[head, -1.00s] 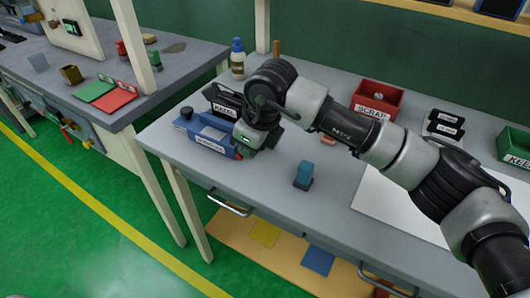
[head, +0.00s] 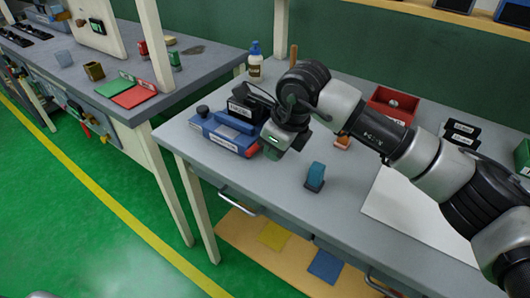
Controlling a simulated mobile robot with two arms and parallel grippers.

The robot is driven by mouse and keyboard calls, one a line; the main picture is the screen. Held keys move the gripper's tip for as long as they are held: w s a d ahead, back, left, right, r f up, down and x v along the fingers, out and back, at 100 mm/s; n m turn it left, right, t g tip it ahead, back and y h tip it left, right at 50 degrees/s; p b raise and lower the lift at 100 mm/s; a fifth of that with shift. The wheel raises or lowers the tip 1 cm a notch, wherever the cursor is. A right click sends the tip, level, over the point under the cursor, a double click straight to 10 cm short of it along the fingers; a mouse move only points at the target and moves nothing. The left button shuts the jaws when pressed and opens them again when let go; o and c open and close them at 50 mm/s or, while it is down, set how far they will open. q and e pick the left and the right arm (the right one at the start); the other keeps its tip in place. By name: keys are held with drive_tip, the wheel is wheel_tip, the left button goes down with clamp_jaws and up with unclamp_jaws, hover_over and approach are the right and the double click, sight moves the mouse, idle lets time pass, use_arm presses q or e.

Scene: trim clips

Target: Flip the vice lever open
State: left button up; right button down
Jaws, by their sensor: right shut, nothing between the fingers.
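The blue vice (head: 216,138) lies near the left end of the grey bench, with a dark round knob at its left end, a white label on its front and a small red part at its right end. I cannot make out which part is its lever or how it is set. My right gripper (head: 272,153) is shut and empty, pointing down just right of the vice's right end. I cannot tell whether it touches the vice. My left gripper is out of view.
A black labelled box (head: 243,106) stands behind the vice, with a white bottle (head: 255,62) farther back. A teal-topped block (head: 315,175) stands on the bench to the right. A red bin (head: 392,102) is behind my right arm. The bench front is mostly clear.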

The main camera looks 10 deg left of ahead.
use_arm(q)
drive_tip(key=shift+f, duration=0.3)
use_arm(e)
drive_tip(key=v, duration=1)
drive_tip(key=shift+s+d+r, duration=0.15)
drive_tip(key=shift+s+d, duration=0.05)
drive_tip(key=shift+d, duration=0.05)
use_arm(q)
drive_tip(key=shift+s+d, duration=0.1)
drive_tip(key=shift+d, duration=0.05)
